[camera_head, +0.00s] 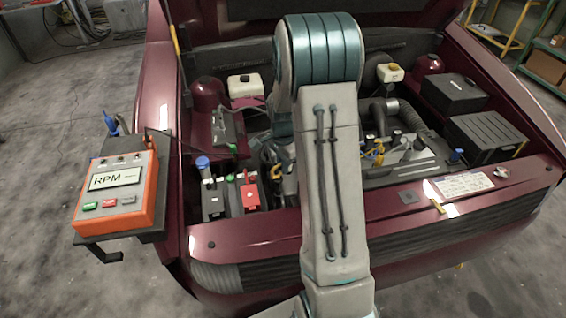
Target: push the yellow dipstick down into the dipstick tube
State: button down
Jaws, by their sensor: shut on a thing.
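My arm rises through the middle of the head view and bends over the open engine bay. A teal part of it shows at the left edge of the grey link, low over the engine. My gripper's fingertips are hidden behind this link, so I cannot see what is between them. A small yellow loop (378,153) shows on the engine just right of my arm. I cannot tell whether it is the dipstick handle. I cannot make out the dipstick tube.
A battery with a red terminal cover (250,194) sits left of my arm. An orange RPM box (117,190) stands on a bracket at the left. Black boxes (486,137) fill the bay's right side. The maroon front edge (400,207) crosses before the bay.

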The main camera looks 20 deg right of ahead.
notch_tip(320, 180, down, 6)
jog(key=b, duration=0.4)
jog(key=shift+f, duration=0.15)
dwell(0.3)
jog(key=c, duration=1.5)
grip_release()
jog(key=shift+o, duration=0.2)
notch_tip(320, 180, up, 14)
jog(key=shift+f, duration=0.1)
